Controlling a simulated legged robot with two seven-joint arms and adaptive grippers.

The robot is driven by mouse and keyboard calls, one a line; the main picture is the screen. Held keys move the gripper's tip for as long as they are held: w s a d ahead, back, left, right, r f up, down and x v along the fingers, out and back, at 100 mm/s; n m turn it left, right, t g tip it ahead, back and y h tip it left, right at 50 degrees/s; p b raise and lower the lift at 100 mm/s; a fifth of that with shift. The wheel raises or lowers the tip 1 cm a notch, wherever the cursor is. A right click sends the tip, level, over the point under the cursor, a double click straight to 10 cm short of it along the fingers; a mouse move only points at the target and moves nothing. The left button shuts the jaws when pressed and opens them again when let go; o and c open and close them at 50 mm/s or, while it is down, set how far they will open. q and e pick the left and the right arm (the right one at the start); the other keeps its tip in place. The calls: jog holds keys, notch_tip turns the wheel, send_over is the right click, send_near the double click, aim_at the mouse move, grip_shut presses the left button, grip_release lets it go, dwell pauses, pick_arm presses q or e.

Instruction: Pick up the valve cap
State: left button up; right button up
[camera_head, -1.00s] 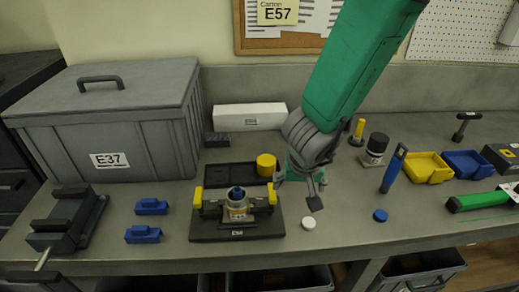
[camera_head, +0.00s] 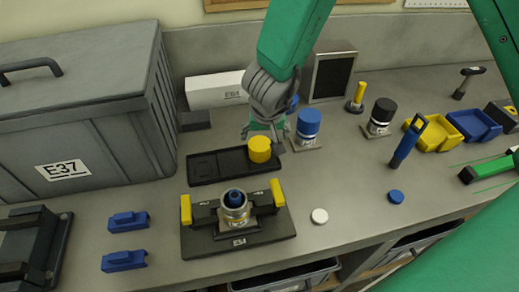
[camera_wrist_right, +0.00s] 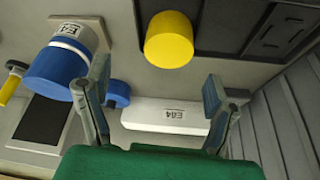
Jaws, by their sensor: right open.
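A yellow cylindrical cap (camera_head: 260,148) stands on the right end of a black tray (camera_head: 203,170); I cannot tell for sure that it is the valve cap. My right gripper (camera_head: 264,138) is just behind and above it, fingers spread and empty. In the right wrist view the yellow cap (camera_wrist_right: 169,40) lies ahead of the open fingers (camera_wrist_right: 152,88), between their lines and apart from both. A silver valve body (camera_head: 235,210) with a blue top sits in a black fixture with yellow uprights (camera_head: 238,242). My left gripper is not in view.
A blue-capped jar (camera_head: 308,125) stands close right of my right gripper. A white box (camera_head: 216,90) lies behind the tray, a big grey bin (camera_head: 80,105) to the left. A white disc (camera_head: 319,216) and blue disc (camera_head: 396,197) lie on the bench front. Green arm links cross the right side.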

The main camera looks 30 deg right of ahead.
aim_at(261, 144)
jog(key=x, duration=0.2)
jog(key=shift+w+f, duration=0.15)
jog(key=shift+w, duration=0.2)
jog(key=f, duration=0.1)
jog(key=f+b, duration=0.1)
jog(key=f, duration=0.1)
jog(key=w+a+f, duration=0.1)
jog(key=shift+f, duration=0.15)
jog(key=shift+w+d+f, duration=0.2)
jog(key=shift+w+f, duration=0.05)
jog(key=shift+f, duration=0.05)
jog(key=shift+s+d+r, duration=0.1)
jog(key=shift+s+d, duration=0.05)
jog(key=shift+c, duration=0.8)
jog(key=shift+d, duration=0.1)
jog(key=c, duration=1)
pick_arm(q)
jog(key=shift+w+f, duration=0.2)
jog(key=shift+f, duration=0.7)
